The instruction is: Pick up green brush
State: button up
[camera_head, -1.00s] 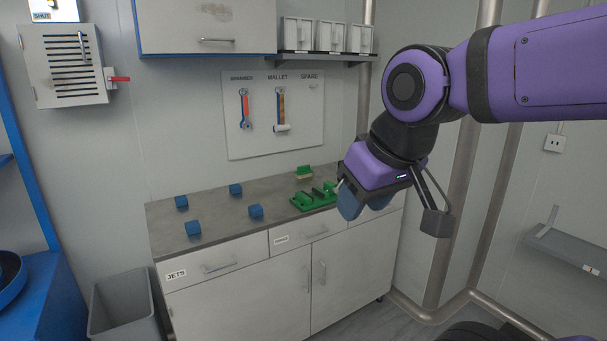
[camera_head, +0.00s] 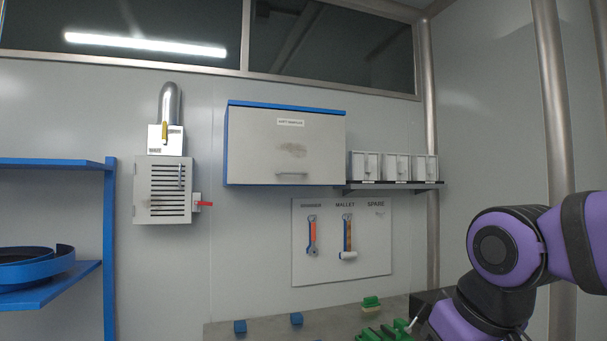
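The green brush (camera_head: 370,302), with a tan strip beneath its green top, stands on the grey counter (camera_head: 330,322) at the back. A green fixture or set of green parts (camera_head: 385,333) lies just in front of it, partly cut off by the lower edge of the picture. My arm comes in from the right, and the purple housing of my gripper (camera_head: 450,326) is at the bottom edge, to the right of the brush and apart from it. Its fingers are below the picture, so I cannot see whether they hold anything.
Two blue blocks (camera_head: 240,327) show on the counter at left. A tool board (camera_head: 341,243) with two hanging tools is on the wall behind. A wall cabinet (camera_head: 285,146) and a shelf with white bins (camera_head: 394,167) are above. A blue rack (camera_head: 110,250) stands at left.

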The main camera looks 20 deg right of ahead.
aim_at(369, 305)
jog(key=i+l, duration=0.45)
jog(key=l, duration=0.15)
jog(key=i+l, duration=0.4)
jog(key=l, duration=0.15)
jog(key=i+l, duration=0.45)
jog(key=l, duration=0.15)
jog(key=i+l, duration=0.4)
jog(key=l, duration=0.2)
jog(key=i+l, duration=0.45)
jog(key=l, duration=0.15)
